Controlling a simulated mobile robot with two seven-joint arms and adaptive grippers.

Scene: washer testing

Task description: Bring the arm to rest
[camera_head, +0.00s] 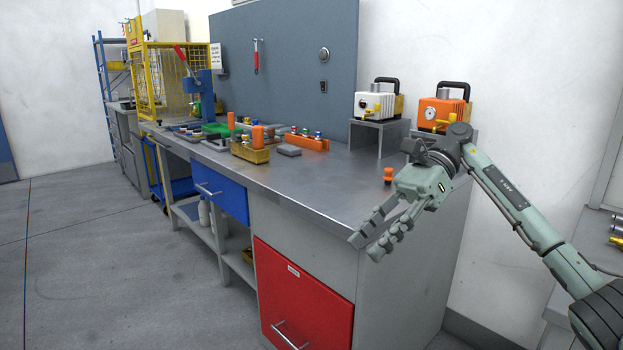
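My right arm comes in from the right edge, pale green with dark joints. My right gripper (366,245) hangs over the near right end of the steel workbench (310,190), fingers pointing down and to the left. Its fingers are apart with a gap between them, and nothing shows in them. I cannot tell exactly how high it is above the bench top. A small orange part (388,175) stands on the bench just behind the gripper. My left gripper does not show.
A white pump (375,106) and an orange pump (440,114) stand on raised stands at the back right. Bins and small parts, including a yellow bin (250,152), fill the bench's far half. A yellow cage (165,85) stands beyond. The floor at left is clear.

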